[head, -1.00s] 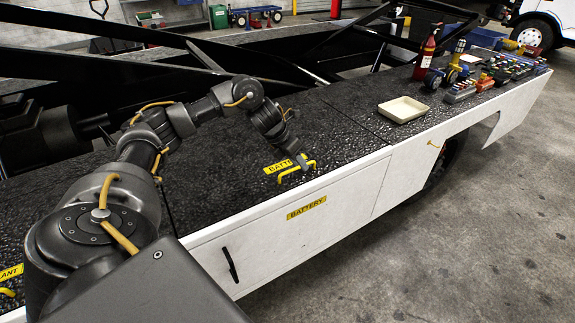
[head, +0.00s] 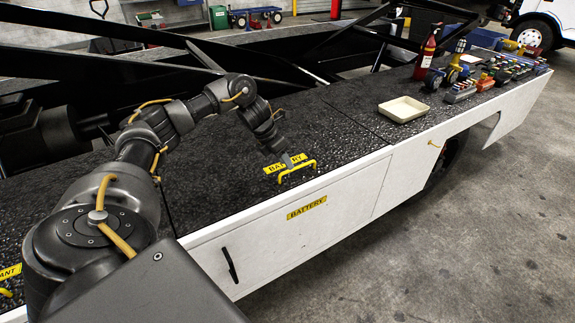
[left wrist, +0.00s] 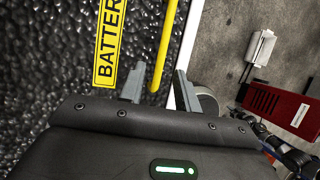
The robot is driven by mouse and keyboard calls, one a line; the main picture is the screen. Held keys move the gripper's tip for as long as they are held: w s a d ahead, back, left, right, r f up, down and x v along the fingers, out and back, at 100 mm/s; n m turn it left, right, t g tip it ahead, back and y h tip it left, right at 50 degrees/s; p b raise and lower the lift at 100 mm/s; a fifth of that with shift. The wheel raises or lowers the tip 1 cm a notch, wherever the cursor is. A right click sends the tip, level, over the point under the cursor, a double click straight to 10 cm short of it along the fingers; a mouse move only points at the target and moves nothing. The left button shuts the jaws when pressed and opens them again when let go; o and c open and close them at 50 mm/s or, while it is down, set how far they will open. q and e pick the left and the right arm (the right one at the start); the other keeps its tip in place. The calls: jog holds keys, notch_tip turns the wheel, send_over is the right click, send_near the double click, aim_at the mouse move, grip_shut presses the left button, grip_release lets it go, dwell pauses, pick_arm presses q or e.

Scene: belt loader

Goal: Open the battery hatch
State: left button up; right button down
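The black battery hatch (head: 240,180) lies closed and flush in the textured top deck. It has a yellow bar handle (head: 297,172) and a yellow BATTERY label, partly hidden by my gripper in the head view. My left gripper (head: 289,160) is above the hatch, beside the handle and over the label. In the left wrist view, its two grey fingers (left wrist: 158,88) are spread apart. The end of the yellow handle (left wrist: 166,42) shows between them, and the gripper is not closed on it. The label (left wrist: 108,42) lies left of the handle. My right gripper is not in view.
The white side panel (head: 330,215) carries another BATTERY label and a black pull. A cream tray (head: 403,109), a red extinguisher (head: 427,50) and several small coloured items stand farther along the deck. Dark frame beams (head: 110,75) run behind my arm.

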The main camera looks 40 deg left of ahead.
pick_arm(q)
jog(key=shift+x, duration=1.25)
grip_shut()
